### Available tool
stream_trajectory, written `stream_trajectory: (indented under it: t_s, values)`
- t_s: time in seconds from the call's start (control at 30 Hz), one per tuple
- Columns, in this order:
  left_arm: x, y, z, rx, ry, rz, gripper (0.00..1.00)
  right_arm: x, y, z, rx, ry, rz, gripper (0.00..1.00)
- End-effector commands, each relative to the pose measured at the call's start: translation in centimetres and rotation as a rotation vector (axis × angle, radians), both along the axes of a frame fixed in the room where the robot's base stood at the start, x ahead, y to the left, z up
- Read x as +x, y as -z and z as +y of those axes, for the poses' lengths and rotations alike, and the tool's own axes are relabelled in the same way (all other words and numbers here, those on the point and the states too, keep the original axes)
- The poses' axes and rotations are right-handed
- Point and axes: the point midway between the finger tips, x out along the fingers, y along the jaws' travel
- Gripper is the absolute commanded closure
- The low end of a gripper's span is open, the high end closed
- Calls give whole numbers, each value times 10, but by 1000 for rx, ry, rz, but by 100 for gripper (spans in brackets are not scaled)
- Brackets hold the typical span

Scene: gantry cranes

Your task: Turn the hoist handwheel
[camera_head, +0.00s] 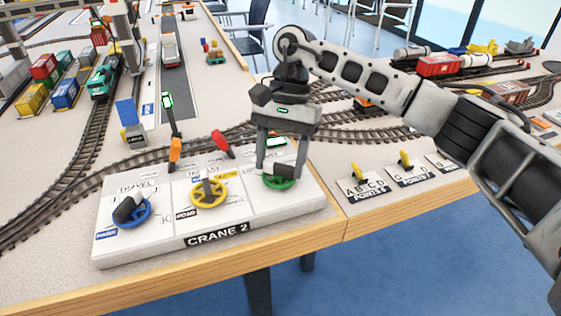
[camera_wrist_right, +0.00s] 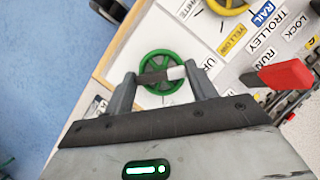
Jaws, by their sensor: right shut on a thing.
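The green handwheel (camera_head: 280,184) is at the right end of the white CRANE 2 panel (camera_head: 140,247), near the table's front edge. It also shows in the right wrist view (camera_wrist_right: 160,54), with a partly hidden "U" label beside it. My right gripper (camera_head: 280,172) points down over the green wheel, a finger on each side of its grip bar. In the right wrist view the gripper (camera_wrist_right: 163,75) is shut on that bar across the wheel. The fingers hide part of the wheel in the head view. My left gripper is not in view.
On the same panel are a yellow handwheel (camera_head: 208,193), a blue handwheel (camera_head: 131,212), a red lever (camera_head: 222,143) and an orange lever (camera_head: 174,150). Yellow point levers (camera_head: 360,173) stand to the right. Tracks run behind the panel, with several coloured containers at left.

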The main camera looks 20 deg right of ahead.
Motion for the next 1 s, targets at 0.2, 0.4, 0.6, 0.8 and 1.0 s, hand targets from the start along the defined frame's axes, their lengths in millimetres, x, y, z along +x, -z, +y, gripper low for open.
stream_trajectory:
  t_s: [0.2, 0.4, 0.6, 0.8, 1.0]
  values:
    - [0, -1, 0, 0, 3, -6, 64, 1, -2, 0, 1, -16, -4, 66]
    - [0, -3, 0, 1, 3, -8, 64, 1, -2, 0, 1, -16, -4, 66]
    - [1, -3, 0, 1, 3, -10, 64, 1, -2, 0, 1, -15, -3, 22]
    - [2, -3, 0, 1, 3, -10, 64, 0, -1, 0, 0, -14, -2, 22]
    - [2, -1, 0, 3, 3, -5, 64, 5, -14, -3, 1, -11, -5, 22]
